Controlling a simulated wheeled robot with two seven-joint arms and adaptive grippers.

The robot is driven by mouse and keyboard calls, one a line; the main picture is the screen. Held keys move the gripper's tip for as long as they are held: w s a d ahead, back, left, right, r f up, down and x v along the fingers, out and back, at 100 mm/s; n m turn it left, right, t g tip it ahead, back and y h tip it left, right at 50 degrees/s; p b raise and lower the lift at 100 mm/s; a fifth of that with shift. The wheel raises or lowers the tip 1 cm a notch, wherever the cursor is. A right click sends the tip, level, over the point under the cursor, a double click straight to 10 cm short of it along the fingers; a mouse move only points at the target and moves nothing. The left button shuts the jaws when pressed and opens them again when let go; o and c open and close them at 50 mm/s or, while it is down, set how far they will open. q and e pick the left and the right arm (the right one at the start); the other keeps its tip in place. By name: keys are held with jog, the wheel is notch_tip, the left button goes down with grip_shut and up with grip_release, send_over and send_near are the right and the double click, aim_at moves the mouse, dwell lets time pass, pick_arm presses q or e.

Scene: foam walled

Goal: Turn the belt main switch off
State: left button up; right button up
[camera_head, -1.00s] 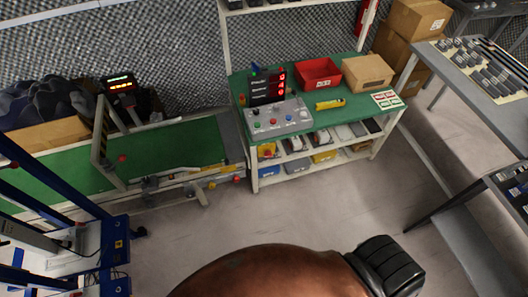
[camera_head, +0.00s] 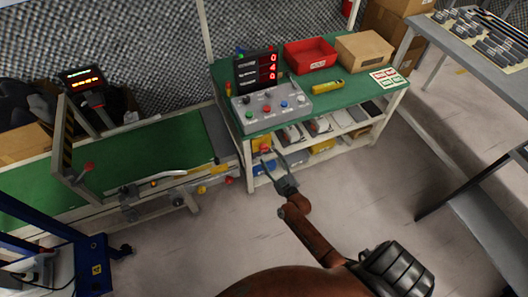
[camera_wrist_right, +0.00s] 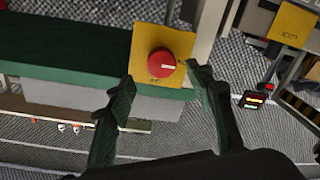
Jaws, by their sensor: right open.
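The belt main switch is a red round knob (camera_wrist_right: 161,62) with a white mark pointing right, on a yellow plate (camera_wrist_right: 145,42) at the green bench's edge. In the head view the yellow plate with the red knob (camera_head: 264,146) shows under the front left of the bench top. My right gripper (camera_head: 274,160) is open just in front of it. In the right wrist view its two dark fingers (camera_wrist_right: 158,82) lie apart, left and right below the knob, with nothing between them. I cannot tell whether they touch the knob. My left gripper is out of view.
The bench (camera_head: 350,100) carries a button box (camera_head: 270,106), a red digit display (camera_head: 257,70), a red bin (camera_head: 309,55) and a cardboard box (camera_head: 364,50). The green belt conveyor (camera_head: 120,165) stands at left. Grey floor in front is free.

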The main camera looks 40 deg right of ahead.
aim_at(265, 150)
jog(key=w, duration=0.2)
jog(key=w+b, duration=0.1)
jog(key=w, duration=0.1)
jog(key=shift+d+f, duration=0.2)
jog(key=shift+d, duration=0.1)
jog(key=shift+w+d, duration=0.1)
jog(key=shift+w, duration=0.65)
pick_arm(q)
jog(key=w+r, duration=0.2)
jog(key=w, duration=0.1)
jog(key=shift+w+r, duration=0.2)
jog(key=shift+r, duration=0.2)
pick_arm(e)
jog(key=shift+r, duration=0.1)
jog(key=shift+c, duration=0.2)
jog(key=c, duration=1.1)
